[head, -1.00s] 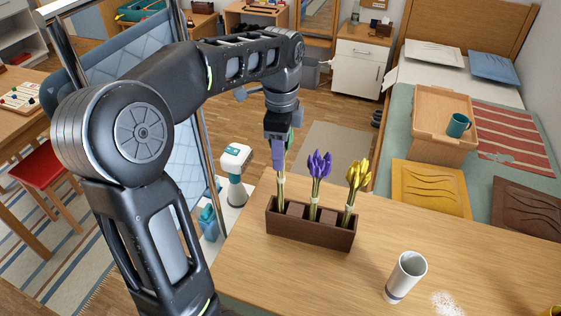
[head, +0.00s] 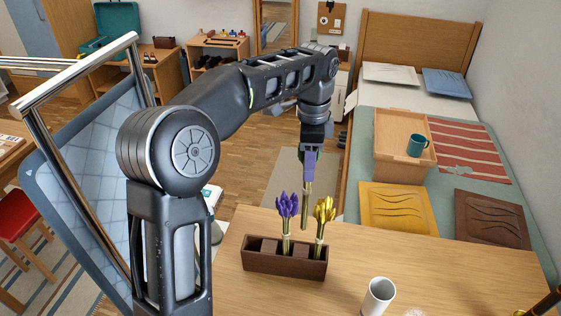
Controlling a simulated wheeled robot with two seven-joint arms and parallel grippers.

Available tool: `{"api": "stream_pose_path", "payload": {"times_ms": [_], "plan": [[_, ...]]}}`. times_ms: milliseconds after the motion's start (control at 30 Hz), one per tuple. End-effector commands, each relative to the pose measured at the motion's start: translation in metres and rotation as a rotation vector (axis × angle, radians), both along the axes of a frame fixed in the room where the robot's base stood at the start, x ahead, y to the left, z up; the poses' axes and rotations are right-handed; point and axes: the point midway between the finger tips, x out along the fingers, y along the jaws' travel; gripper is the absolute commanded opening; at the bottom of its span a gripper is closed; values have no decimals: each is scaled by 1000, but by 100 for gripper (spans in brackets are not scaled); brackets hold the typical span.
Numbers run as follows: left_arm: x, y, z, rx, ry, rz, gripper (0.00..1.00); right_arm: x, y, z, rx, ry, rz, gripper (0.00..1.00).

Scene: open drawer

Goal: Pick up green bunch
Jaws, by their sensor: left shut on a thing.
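My left gripper (head: 309,170) is shut on the green bunch (head: 306,207). The bunch's pale stems hang straight down below the purple fingers, while its top is mostly hidden by the gripper. It is held above the table's back edge, behind the dark wooden flower holder (head: 285,266) and clear of it. The holder's left compartment is empty. A purple bunch (head: 287,208) and a yellow bunch (head: 324,211) stand upright in the holder.
A white cup (head: 377,297) stands on the wooden table (head: 440,270) right of the holder, with a white patch (head: 414,313) near it. A dark object (head: 542,303) shows at the lower right corner. The table's middle right is bare. A bed with a wooden tray (head: 403,168) lies beyond.

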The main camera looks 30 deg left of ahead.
Motion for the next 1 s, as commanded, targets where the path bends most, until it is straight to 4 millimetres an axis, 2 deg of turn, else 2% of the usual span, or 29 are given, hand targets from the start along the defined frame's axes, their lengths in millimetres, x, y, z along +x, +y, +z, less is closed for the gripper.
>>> {"api": "stream_pose_path", "payload": {"times_ms": [100, 300, 1000], "plan": [[17, -17, 3, 1, 0, -2, 0, 0, -1, 11, -2, 4, 0, 44], [34, -33, 2, 0, 0, 0, 0, 0, -2, 18, -4, 8, 0, 44], [38, -37, 0, 0, 0, 1, 0, 0, -3, 18, -5, 8, 0, 44]]}}
